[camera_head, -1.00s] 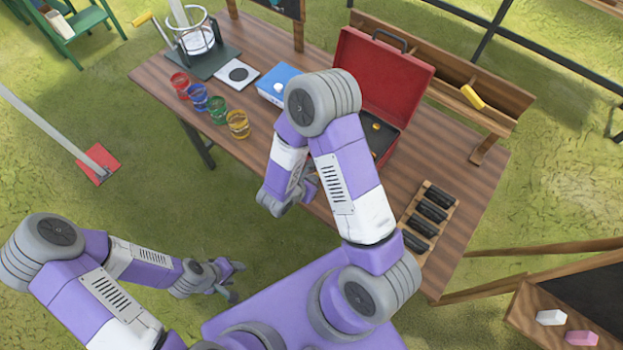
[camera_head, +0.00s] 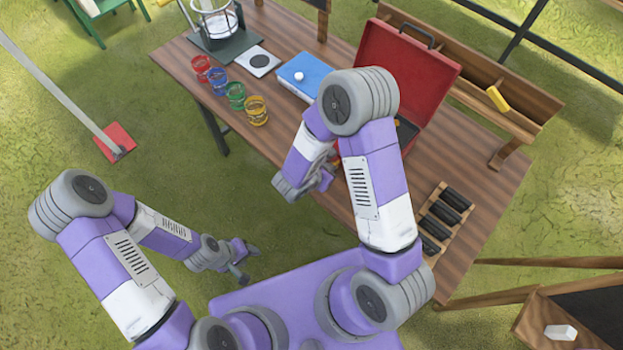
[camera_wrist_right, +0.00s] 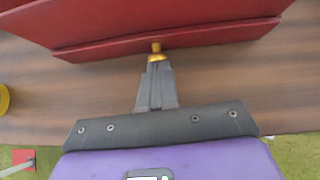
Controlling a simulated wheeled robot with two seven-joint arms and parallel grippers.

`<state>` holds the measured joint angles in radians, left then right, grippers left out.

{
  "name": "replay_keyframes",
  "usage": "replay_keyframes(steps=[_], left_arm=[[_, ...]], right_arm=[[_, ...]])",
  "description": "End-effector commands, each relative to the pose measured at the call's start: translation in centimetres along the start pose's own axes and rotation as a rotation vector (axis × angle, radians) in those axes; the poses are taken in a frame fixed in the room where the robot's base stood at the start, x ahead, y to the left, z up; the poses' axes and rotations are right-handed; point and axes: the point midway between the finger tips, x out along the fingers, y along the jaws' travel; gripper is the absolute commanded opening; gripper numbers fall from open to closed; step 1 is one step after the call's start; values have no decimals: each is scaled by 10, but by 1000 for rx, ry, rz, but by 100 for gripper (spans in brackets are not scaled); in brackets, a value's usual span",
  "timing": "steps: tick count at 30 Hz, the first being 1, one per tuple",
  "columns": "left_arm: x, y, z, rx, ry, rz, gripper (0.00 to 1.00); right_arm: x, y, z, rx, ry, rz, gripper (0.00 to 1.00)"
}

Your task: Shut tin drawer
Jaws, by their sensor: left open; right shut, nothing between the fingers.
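The red tin (camera_head: 408,72) stands on the table with its lid raised; my right arm hides most of its body in the head view. In the right wrist view a red drawer front (camera_wrist_right: 200,38) with a small gold knob (camera_wrist_right: 156,48) spans the top. My right gripper (camera_wrist_right: 157,68) is shut and empty, its tips right at the knob; I cannot tell whether they touch it. In the head view the right gripper (camera_head: 322,180) is at the table's front edge. How far out the drawer sits is hidden. My left gripper (camera_head: 245,263) is open and empty, above the grass.
Several coloured cups (camera_head: 235,95), a blue box (camera_head: 303,74) and a white card (camera_head: 257,61) stand left of the tin on the wooden table (camera_head: 470,150). A rack of black rolls (camera_head: 440,220) lies at right. A wooden trough (camera_head: 470,85) runs behind.

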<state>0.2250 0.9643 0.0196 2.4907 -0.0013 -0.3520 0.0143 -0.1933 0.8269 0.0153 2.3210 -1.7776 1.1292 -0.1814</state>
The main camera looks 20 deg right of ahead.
Motion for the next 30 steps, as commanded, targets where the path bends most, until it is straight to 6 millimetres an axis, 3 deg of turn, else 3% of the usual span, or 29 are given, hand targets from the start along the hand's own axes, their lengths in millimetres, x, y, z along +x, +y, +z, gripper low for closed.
replay_keyframes(steps=[4, 9, 15, 21, 30], left_arm=[[5, -2, 0, 1, 0, 0, 48], [-5, 2, 0, 0, 0, 0, 48], [-10, 4, 0, 0, 0, 0, 48], [-12, 4, 0, 0, 0, 0, 48], [-12, 4, 0, 0, 0, 0, 48]], right_arm=[[-26, 5, -24, -14, 10, 14, 0], [-72, 6, -20, -10, 11, 16, 0], [-108, 4, -20, -12, 13, 13, 0], [-124, 4, -21, -12, 14, 12, 0], [-125, 4, -21, -13, 15, 11, 0]])
